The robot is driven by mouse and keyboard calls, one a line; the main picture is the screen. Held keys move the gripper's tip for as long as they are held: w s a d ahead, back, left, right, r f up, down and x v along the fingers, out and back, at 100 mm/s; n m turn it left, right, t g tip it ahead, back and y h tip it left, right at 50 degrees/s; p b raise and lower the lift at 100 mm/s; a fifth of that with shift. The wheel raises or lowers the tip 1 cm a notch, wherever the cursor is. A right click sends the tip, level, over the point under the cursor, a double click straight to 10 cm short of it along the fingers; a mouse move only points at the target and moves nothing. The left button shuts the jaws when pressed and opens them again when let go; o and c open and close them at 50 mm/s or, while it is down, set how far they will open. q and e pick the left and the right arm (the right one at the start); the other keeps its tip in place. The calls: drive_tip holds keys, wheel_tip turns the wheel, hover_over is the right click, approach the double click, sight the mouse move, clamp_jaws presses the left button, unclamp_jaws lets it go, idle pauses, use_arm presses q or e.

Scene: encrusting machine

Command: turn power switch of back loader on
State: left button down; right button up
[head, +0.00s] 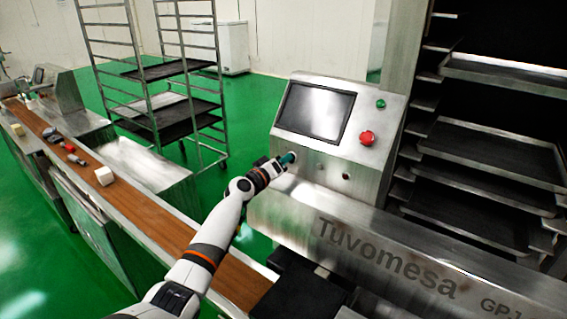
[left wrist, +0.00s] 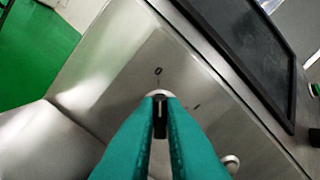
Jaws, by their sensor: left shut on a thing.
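The back loader's control panel (head: 312,120) stands in front of me, with a dark screen, a green button and a red emergency knob. The power switch (left wrist: 160,95) is a small knob with a light round base on the steel panel, with a "0" mark above it and another mark to its right in the left wrist view. My left gripper (head: 287,160) reaches the lower left of the panel. Its teal fingers (left wrist: 160,115) are shut on the switch knob, which they partly hide. My right gripper is not in view.
Another small knob (head: 346,176) sits to the right on the same panel. A brown conveyor belt (head: 160,216) with small items runs along the left. A wheeled rack (head: 163,125) stands behind. Shelves of dark trays (head: 490,155) fill the right side.

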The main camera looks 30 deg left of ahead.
use_arm(q)
drive_tip(key=m+b, duration=0.3)
drive_tip(key=b, duration=0.1)
drive_tip(key=m+b, duration=0.4)
drive_tip(key=b, duration=0.1)
drive_tip(key=shift+d+f, duration=0.15)
drive_tip(key=shift+f, duration=0.05)
drive_tip(key=m+b, duration=0.2)
drive_tip(key=m, duration=0.1)
drive_tip(key=shift+r, duration=0.1)
drive_tip(key=shift+d+m+b, duration=0.1)
drive_tip(key=shift+m+b, duration=0.3)
drive_tip(key=shift+m, duration=0.5)
drive_tip(key=shift+r+m, duration=0.1)
drive_tip(key=shift+m, duration=0.8)
drive_tip(key=shift+d+m+p, duration=0.1)
drive_tip(key=shift+m+p, duration=0.4)
drive_tip(key=shift+m, duration=1.4)
drive_tip(key=c, duration=1.5)
unclamp_jaws()
